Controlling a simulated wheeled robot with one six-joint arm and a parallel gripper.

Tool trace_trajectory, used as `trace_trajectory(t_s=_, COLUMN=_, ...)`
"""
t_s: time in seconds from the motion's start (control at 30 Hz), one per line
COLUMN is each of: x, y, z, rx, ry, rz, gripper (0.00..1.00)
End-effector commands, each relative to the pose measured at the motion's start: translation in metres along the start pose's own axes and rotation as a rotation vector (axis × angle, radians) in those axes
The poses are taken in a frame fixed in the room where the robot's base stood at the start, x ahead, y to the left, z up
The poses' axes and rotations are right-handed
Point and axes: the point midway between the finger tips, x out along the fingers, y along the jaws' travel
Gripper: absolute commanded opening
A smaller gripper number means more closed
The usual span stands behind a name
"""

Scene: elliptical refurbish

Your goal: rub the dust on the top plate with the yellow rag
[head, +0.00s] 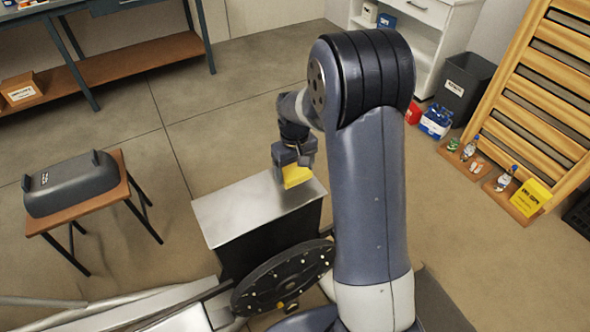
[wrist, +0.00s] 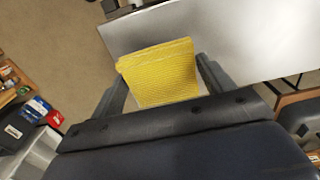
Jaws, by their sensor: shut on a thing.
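The yellow rag (head: 296,176) is in my gripper (head: 292,163), over the right part of the top plate (head: 232,209) in the head view. The wrist view shows the folded rag (wrist: 160,70) between the two fingers of my gripper (wrist: 165,82), which is shut on it. The plate is a flat silver-grey sheet on a black housing, and it also shows in the wrist view (wrist: 235,40). I cannot tell whether the rag touches the plate. I cannot make out clear dust; the surface looks smooth with a slightly darker patch.
A dark wheel (head: 284,280) sits in front of the housing. A small table with a dark grey cover (head: 72,184) stands at left. A workbench (head: 130,62) is at the back left. Bottles in wooden trays (head: 515,204) and a black bin (head: 466,82) are at right. Floor between is clear.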

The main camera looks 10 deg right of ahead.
Motion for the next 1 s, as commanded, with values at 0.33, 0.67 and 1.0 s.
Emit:
trace_trajectory(t_s=0.33, x=-0.031, y=-0.003, z=0.003, rx=0.001, ry=0.000, rz=0.000, gripper=0.55)
trace_trajectory(t_s=0.67, x=-0.032, y=-0.003, z=0.003, rx=0.002, ry=0.000, rz=0.000, gripper=0.55)
trace_trajectory(t_s=1.0, x=-0.027, y=-0.002, z=0.006, rx=0.021, ry=-0.003, rz=-0.001, gripper=0.55)
